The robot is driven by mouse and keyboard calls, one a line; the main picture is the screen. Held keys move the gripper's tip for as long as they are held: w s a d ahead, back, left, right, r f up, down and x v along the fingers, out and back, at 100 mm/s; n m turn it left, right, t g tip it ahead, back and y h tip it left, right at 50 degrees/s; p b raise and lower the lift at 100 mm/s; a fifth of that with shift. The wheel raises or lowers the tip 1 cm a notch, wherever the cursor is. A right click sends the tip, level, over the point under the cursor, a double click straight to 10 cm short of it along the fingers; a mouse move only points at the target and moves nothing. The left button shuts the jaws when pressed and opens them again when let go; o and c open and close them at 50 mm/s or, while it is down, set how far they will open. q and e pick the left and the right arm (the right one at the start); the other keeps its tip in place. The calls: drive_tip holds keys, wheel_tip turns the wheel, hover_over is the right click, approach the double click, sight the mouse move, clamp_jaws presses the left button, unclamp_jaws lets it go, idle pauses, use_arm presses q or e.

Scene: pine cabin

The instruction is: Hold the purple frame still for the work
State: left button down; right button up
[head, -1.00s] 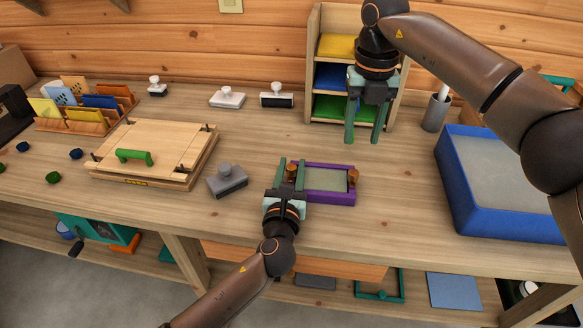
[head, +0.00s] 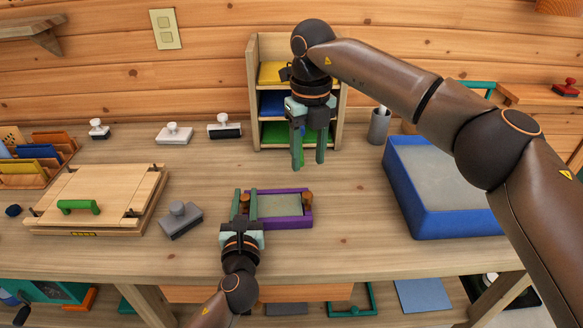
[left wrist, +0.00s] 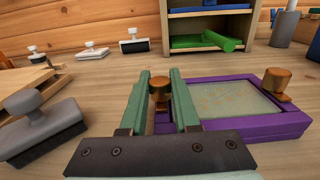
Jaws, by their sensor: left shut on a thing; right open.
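The purple frame (head: 292,223) lies flat on the bench, with a pale grey-green panel (head: 280,206) inside it and a brown knob at each end. My left gripper (head: 242,204) is at its left end. In the left wrist view the left gripper's green fingers (left wrist: 161,101) stand either side of the left knob (left wrist: 159,88) and are shut on the frame there; the exact contact is hard to see. The right knob (left wrist: 275,82) is free. My right gripper (head: 308,158) is open and empty, above the bench behind the frame, before the shelf.
A grey-handled brush (head: 181,220) and a wooden press with a green handle (head: 78,207) stand to the left. A blue-rimmed tray (head: 455,224) is at the right. A small shelf (head: 252,100) with coloured trays stands behind. Bare bench surrounds the frame.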

sight(307, 194)
drive_tip(key=n, duration=0.4)
drive_tip(key=f+n, duration=0.1)
drive_tip(key=n, duration=0.8)
drive_tip(key=shift+d+f, duration=0.1)
drive_tip(key=shift+f, duration=0.4)
wheel_tip(307, 194, down, 7)
drive_tip(key=shift+f, duration=0.1)
drive_tip(key=c, duration=0.8)
drive_tip(key=m, duration=0.8)
drive_tip(key=shift+m, duration=0.3)
drive_tip(key=m, duration=0.8)
drive_tip(key=o, duration=1)
drive_tip(key=shift+m, duration=0.4)
